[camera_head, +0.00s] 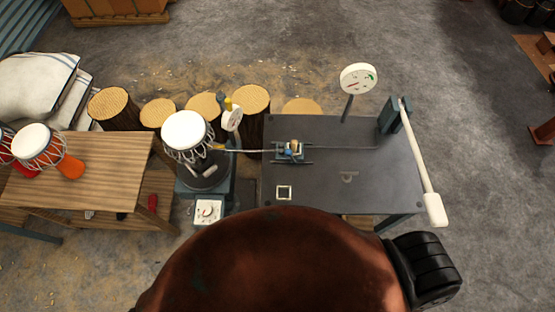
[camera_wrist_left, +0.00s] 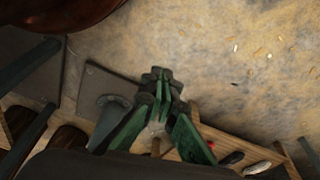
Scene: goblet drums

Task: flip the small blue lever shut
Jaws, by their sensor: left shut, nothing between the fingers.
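A small blue clamp-like mechanism (camera_head: 280,152) sits on the dark grey metal table (camera_head: 340,180), with a rod running through it toward the drum on the left. The small blue lever seems to be part of this mechanism, but it is too small to tell its position. My left gripper (camera_wrist_left: 158,75) shows in the left wrist view with its green fingers together and nothing between them. It points over the sandy floor beside a wooden bench. It is not visible in the head view. My right gripper is not in view.
A wooden bench (camera_head: 85,165) with drums is further left. A large brown rounded shape blocks the lower middle.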

